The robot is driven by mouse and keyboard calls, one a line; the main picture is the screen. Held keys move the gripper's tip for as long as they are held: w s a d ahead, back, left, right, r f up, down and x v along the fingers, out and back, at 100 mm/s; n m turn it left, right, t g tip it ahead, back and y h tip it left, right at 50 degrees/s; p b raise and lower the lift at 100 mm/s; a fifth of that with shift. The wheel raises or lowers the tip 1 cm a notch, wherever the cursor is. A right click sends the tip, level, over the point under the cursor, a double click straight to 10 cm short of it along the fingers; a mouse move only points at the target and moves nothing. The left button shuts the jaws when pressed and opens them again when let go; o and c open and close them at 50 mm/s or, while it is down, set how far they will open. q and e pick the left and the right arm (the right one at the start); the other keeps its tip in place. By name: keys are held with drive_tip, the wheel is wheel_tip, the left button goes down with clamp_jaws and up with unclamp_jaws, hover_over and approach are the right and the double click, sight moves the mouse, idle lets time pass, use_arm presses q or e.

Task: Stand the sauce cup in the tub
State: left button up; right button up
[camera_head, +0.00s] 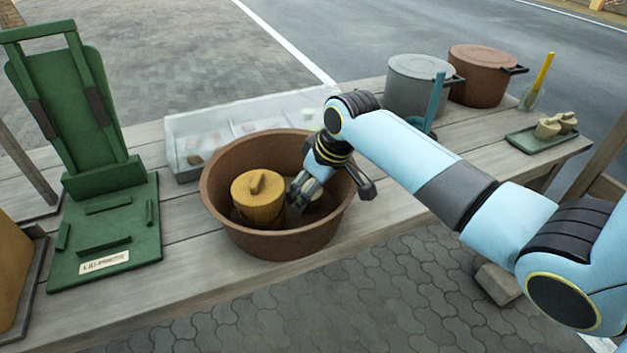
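The brown clay tub (285,242) stands on the wooden table, open at the top. Inside it, at the left, a yellow-brown lidded pot (257,203) stands upright. My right gripper (298,197) reaches down into the tub, just right of the pot. A small pale beige thing (316,207), perhaps the sauce cup, shows partly behind the gripper, low in the tub. The fingers hide most of it, so I cannot tell whether they hold it or whether it is upright. My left gripper is not in view.
A green press stand (105,235) is at the left. A clear compartment box (190,152) sits behind the tub. A grey pot (418,85), a red-brown pot (482,77) and a green tray (520,141) with small beige cups stand at the right. The table's front edge runs close below the tub.

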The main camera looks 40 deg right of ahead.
drive_tip(key=p+v, duration=0.1)
drive_tip(key=v, duration=1.1)
drive_tip(key=shift+p, duration=0.4)
